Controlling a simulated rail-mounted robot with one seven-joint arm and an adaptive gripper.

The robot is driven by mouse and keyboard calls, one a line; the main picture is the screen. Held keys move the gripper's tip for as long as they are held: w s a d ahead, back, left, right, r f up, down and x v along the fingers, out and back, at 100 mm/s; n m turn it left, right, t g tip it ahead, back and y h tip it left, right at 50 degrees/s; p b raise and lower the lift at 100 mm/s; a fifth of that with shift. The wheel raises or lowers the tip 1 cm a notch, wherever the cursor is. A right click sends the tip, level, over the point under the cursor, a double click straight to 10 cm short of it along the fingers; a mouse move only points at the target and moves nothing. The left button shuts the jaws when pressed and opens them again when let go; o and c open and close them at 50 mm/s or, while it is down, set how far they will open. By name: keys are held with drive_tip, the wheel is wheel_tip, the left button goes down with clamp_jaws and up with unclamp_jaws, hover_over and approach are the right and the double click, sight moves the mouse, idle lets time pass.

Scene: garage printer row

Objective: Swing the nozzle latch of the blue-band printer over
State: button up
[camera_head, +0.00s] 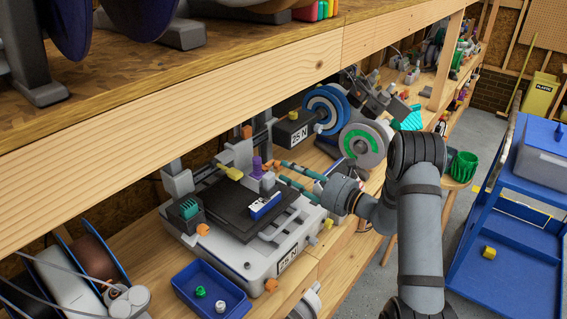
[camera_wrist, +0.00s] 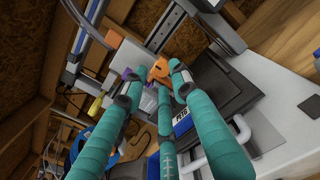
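A printer with a grey base (camera_head: 262,262) and black bed (camera_head: 225,207) stands on the wooden bench. In the wrist view the fingers (camera_wrist: 155,84) are spread, with nothing clearly held. Contact with the orange part cannot be told.
A blue-and-white block (camera_head: 265,206) lies on the bed, close below the fingers. A wooden shelf beam (camera_head: 200,120) runs above the printer. A blue tray (camera_head: 212,290) sits in front. Spools (camera_head: 362,145) stand behind. A blue cart (camera_head: 510,250) stands right.

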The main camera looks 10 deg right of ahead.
sight(280, 166)
drive_tip(key=shift+p+x, duration=0.4)
drive_tip(key=shift+x, duration=1.2)
drive_tip(key=shift+d, duration=0.1)
drive_tip(key=shift+c, duration=0.8)
clamp_jaws()
drive_tip(key=shift+w, duration=0.1)
